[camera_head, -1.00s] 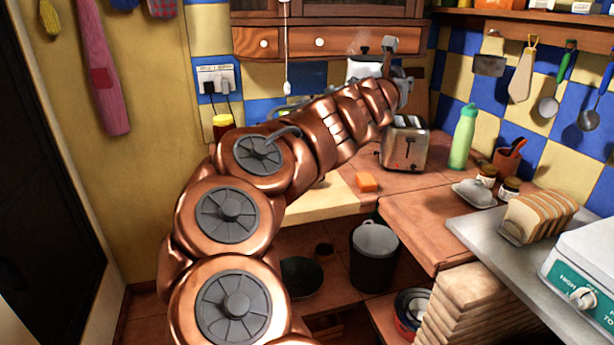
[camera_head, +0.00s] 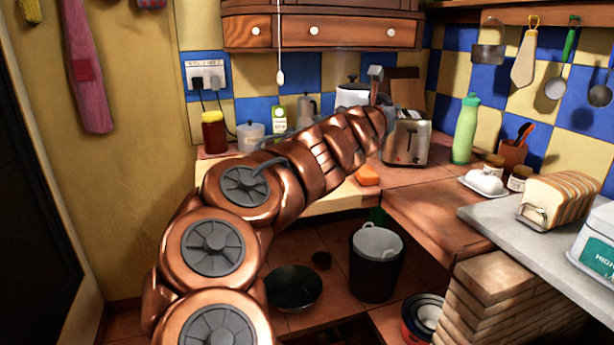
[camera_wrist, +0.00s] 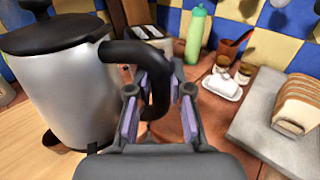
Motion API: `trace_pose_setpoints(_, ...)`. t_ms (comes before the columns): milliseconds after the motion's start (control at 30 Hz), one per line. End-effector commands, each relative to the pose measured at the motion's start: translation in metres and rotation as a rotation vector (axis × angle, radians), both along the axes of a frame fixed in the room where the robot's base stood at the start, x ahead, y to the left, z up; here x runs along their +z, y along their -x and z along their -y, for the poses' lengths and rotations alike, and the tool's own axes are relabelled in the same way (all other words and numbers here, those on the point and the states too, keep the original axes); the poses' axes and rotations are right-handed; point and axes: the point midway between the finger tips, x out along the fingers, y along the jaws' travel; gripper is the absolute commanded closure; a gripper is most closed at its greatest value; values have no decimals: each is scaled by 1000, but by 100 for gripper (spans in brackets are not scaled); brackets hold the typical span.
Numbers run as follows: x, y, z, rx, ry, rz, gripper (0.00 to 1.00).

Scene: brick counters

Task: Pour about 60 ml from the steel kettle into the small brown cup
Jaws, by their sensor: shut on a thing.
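The steel kettle (camera_wrist: 75,92), with a black lid and black handle, fills the left of the wrist view and looks roughly upright. My gripper (camera_wrist: 158,112) is shut on its handle, one pad on each side. In the head view the kettle (camera_head: 350,95) shows partly behind my arm, left of the toaster; my fingers are mostly hidden there. I cannot tell whether its base touches the counter. I cannot make out the small brown cup with certainty in either view.
The toaster (camera_head: 408,140) stands close to the right of the kettle, with a green bottle (camera_head: 465,130) beyond it. An orange sponge (camera_head: 367,176) lies in front. A butter dish (camera_head: 484,182), jars and a bread loaf (camera_head: 560,200) are farther right. A red-brown jar (camera_head: 214,132) stands at left.

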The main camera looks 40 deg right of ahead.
Motion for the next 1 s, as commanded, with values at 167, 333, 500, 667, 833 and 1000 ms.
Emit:
trace_pose_setpoints(167,-30,0,-1,1,1,2,100)
trace_pose_setpoints(333,-53,-1,-1,2,1,2,100)
trace_pose_setpoints(500,-75,-1,-1,2,1,2,100)
trace_pose_setpoints(667,-96,-1,-1,3,1,2,100)
trace_pose_setpoints(833,-119,-1,-2,3,1,2,100)
trace_pose_setpoints(1000,-137,-1,-2,3,1,2,100)
